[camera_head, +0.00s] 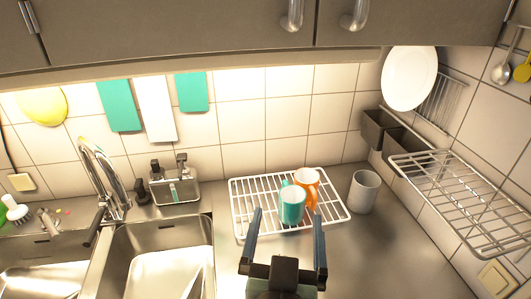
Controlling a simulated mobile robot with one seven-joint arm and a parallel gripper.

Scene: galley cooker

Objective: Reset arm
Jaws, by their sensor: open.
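My gripper (287,237) is at the bottom middle of the head view, with its two dark fingers spread apart. It is open and nothing shows held between the fingers. Its fingertips appear over the front part of a white wire rack (252,203) on the steel counter. A teal mug (291,206) and an orange mug (307,186) stand on the rack, just beyond the fingers. I cannot tell the exact gap between the fingertips and the teal mug.
A grey-white cup (364,192) stands right of the rack. A sink (160,235) with a tap (105,170) is at left. A wire shelf (465,205) juts from the right wall. Cabinets (190,35) overhang the top. The counter (400,250) at front right is clear.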

